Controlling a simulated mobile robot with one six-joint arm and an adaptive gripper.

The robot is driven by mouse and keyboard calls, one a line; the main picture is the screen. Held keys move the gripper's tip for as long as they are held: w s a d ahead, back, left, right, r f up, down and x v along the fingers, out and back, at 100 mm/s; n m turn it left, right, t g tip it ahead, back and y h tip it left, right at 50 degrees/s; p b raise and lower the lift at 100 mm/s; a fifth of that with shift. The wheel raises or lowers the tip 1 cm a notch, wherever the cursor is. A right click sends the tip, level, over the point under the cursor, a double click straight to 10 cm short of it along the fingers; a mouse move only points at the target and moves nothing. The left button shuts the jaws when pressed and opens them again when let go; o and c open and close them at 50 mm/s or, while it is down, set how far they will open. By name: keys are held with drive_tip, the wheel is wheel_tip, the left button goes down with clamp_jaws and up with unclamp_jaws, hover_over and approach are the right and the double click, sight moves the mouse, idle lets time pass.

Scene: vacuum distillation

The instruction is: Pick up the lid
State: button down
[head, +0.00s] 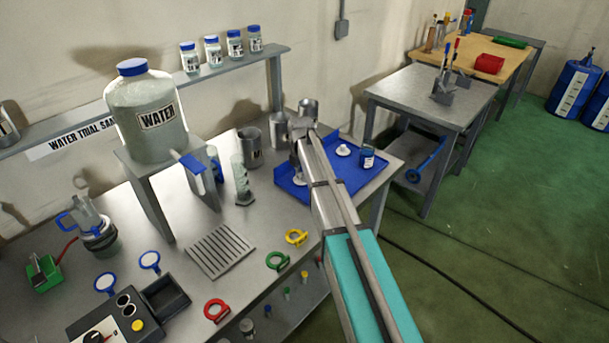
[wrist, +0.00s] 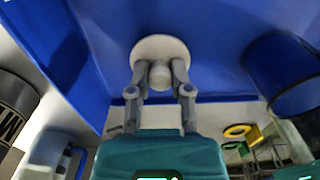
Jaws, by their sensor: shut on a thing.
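The lid, a round white disc with a knob, shows in the wrist view (wrist: 160,47) in front of the blue tray floor. My gripper (wrist: 160,80) has its two grey fingers closed on the knob, one on each side. I cannot tell whether the lid touches the tray or hangs just above it. In the head view my arm reaches over the tray and hides most of the gripper. A small pale round thing shows beside the arm, near the tray's left side.
The blue tray (head: 364,183) lies at the bench's right end. Coloured rings, including a yellow one (head: 296,237), lie along the front edge.

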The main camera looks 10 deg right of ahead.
drive_tip(key=shift+r+p, duration=1.1)
drive_tip(key=shift+r, duration=0.15)
drive_tip(key=s+r+p, duration=1)
drive_tip(key=s, duration=0.4)
drive_tip(key=shift+a+r, duration=0.15)
drive_tip(key=shift+a, duration=0.2)
drive_tip(key=shift+w+d, duration=0.1)
drive_tip(key=w+d+r+p, duration=0.3)
drive_tip(key=w+d, duration=0.1)
drive_tip(key=d, duration=0.3)
drive_tip(key=shift+w+p, duration=0.3)
drive_tip(key=shift+w, duration=0.1)
